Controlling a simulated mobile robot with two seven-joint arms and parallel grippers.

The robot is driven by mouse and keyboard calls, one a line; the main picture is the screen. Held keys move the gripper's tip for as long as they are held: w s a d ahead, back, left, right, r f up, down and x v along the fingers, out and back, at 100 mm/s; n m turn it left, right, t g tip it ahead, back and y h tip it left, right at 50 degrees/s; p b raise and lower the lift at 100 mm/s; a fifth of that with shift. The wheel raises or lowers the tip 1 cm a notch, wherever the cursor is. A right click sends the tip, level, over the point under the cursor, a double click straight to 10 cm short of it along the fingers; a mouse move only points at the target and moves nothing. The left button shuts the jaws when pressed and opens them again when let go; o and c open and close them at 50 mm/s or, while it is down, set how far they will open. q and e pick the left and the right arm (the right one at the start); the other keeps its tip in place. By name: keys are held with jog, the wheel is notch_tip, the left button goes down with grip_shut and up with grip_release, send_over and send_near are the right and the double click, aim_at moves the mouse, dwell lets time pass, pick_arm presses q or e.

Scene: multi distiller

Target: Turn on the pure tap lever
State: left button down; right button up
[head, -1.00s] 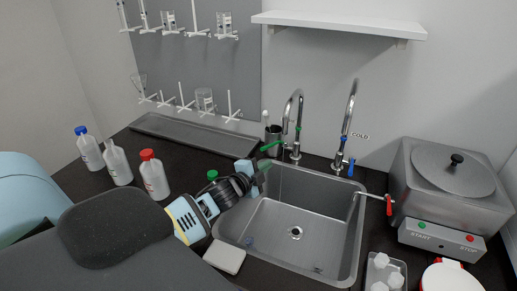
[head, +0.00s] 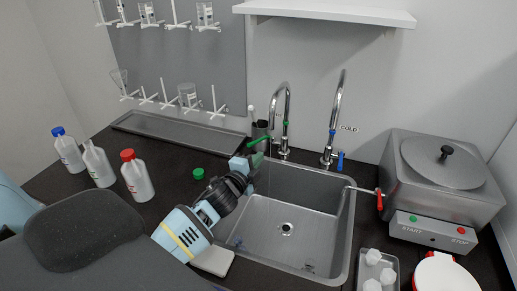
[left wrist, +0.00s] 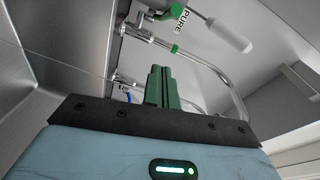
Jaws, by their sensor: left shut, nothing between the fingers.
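The pure tap (head: 286,118) is the left of two tall curved metal taps behind the sink. Its green lever (head: 257,140) points left and forward. My left gripper (head: 257,159) is shut and empty, with its green fingers just below and in front of the lever in the head view. Whether they touch cannot be told there. In the left wrist view, the shut fingers (left wrist: 161,88) point towards the metal tap pipe, with the PURE label (left wrist: 181,19) beyond. My right gripper is not in view.
The sink (head: 285,228) lies right of my left arm. The cold tap (head: 333,125) with a blue lever stands to the right. A dark cup (head: 259,131) stands behind the green lever. A red-handled tap (head: 378,198) sits at the sink's right edge. Bottles stand at left.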

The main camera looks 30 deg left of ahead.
pick_arm(q)
jog(key=w+a+f+b, duration=0.1)
jog(key=w+a+b, duration=0.1)
jog(key=w+a, duration=0.2)
jog(key=shift+w+a+b, duration=0.2)
jog(key=shift+w+b, duration=0.2)
jog(key=shift+w, duration=0.5)
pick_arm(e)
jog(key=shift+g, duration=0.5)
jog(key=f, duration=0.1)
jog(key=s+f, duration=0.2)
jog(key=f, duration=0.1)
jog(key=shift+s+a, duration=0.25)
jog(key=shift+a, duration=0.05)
